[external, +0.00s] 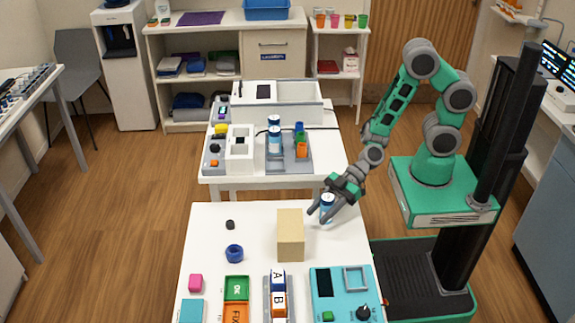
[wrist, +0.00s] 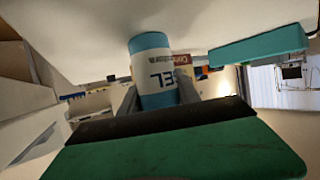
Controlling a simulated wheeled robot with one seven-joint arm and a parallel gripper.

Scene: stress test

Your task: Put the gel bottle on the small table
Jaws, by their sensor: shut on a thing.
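The gel bottle (external: 327,203) is white and blue. My gripper (external: 328,208) is shut around it at the back right part of the near white table (external: 255,215). In the wrist view the gel bottle (wrist: 155,70) sits between the fingers, its lettering upside down. I cannot tell whether its base touches the tabletop. A second white table (external: 325,170) stands farther back, across a gap. Which of the two is the small table is not clear. Two similar blue-and-white bottles (external: 274,142) stand on the far table.
A tan block (external: 290,235) stands just left of the gripper. A blue ring (external: 234,253) and a black piece (external: 230,224) lie farther left. A teal device (external: 341,295) and lettered blocks (external: 278,292) fill the front. The far table holds white devices (external: 240,150).

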